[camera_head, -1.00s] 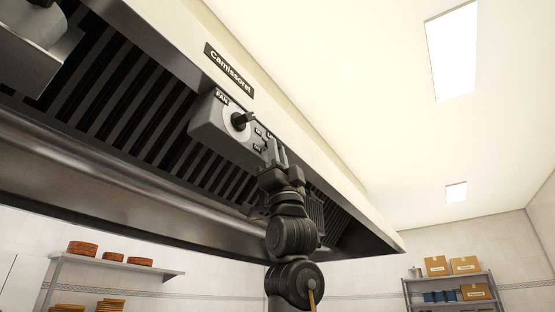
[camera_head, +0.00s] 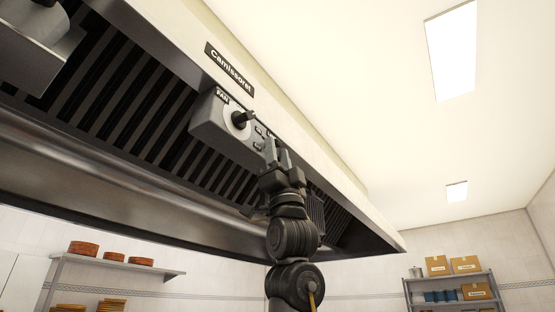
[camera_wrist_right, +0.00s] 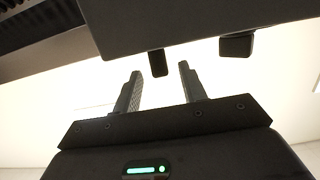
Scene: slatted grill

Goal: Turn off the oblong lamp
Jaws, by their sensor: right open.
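A grey control box (camera_head: 208,122) is fixed under the hood's front edge, with a "FAN" label and a black knob (camera_head: 241,119). Smaller labels and controls are at its right end, partly hidden by my right gripper (camera_head: 277,152). That gripper points up at this end, open and empty. In the right wrist view its two fingers (camera_wrist_right: 160,68) stand apart below the dark box (camera_wrist_right: 190,22). A small black switch-like piece (camera_wrist_right: 158,62) hangs from the box, in line with the gap between the fingertips; contact cannot be told. A lit oblong ceiling lamp (camera_head: 451,52) is at upper right. My left gripper is out of view.
The slatted hood (camera_head: 130,115) slopes across the view close behind my right arm. A second dark piece (camera_wrist_right: 237,46) hangs from the box to the right of the fingers. A smaller lit lamp (camera_head: 456,191) is farther off. Shelves (camera_head: 120,265) stand low in the background.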

